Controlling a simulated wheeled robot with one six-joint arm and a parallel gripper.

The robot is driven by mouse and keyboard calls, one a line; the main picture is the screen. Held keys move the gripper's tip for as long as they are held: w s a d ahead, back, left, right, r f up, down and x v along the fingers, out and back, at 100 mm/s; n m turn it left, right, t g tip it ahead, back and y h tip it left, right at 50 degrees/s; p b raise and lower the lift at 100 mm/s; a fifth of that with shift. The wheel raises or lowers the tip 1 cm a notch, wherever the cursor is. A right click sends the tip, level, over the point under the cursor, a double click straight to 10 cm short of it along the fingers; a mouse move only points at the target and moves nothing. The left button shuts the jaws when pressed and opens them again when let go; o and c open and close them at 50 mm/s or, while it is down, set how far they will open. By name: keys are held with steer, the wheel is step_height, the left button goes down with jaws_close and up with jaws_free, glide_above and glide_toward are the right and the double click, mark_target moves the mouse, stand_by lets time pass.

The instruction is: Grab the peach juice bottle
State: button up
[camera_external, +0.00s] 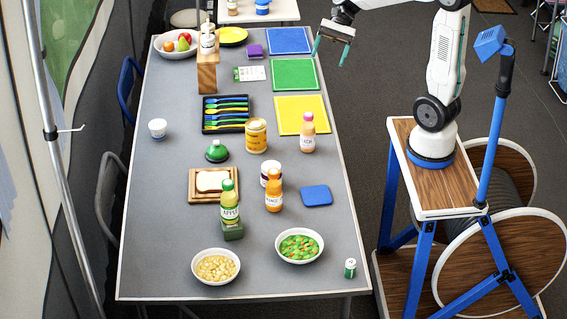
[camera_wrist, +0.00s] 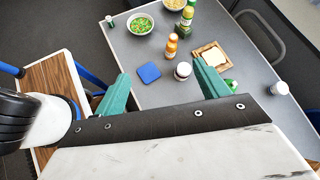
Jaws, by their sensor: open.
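The peach juice bottle (camera_external: 308,134), pale pink-orange with a pink cap, stands upright on the grey table near its right edge, just below the yellow mat. I cannot see it in the wrist view, where my gripper's mount covers the near part of the table. My gripper (camera_external: 331,50) is open and empty, high at the far right side of the table, above and well apart from the bottle. Its two green fingers also show spread apart in the wrist view (camera_wrist: 161,78).
An orange juice bottle (camera_external: 273,192) and white jar stand below the peach bottle, with a blue pad (camera_external: 316,195) beside them. A larger yellow jar (camera_external: 256,136) stands to its left. The yellow mat (camera_external: 301,108) and green mat (camera_external: 295,74) are clear.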

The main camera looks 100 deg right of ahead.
steer(key=w+d+m+t, duration=0.1)
steer(key=d+m+t, duration=0.5)
steer(key=d, duration=0.6)
steer(key=g, duration=0.2)
glide_toward(303, 138)
steer(key=shift+w+a+f+m, duration=0.3)
steer(key=shift+w+a+f, duration=0.05)
steer(key=shift+a+f, duration=0.05)
steer(key=x, duration=0.7)
steer(key=shift+w+a+f, duration=0.1)
steer(key=shift+w+a, duration=0.15)
steer(key=shift+w, duration=0.05)
steer(key=shift+t, duration=0.3)
steer(key=c, duration=1.2)
steer(key=shift+c, duration=0.2)
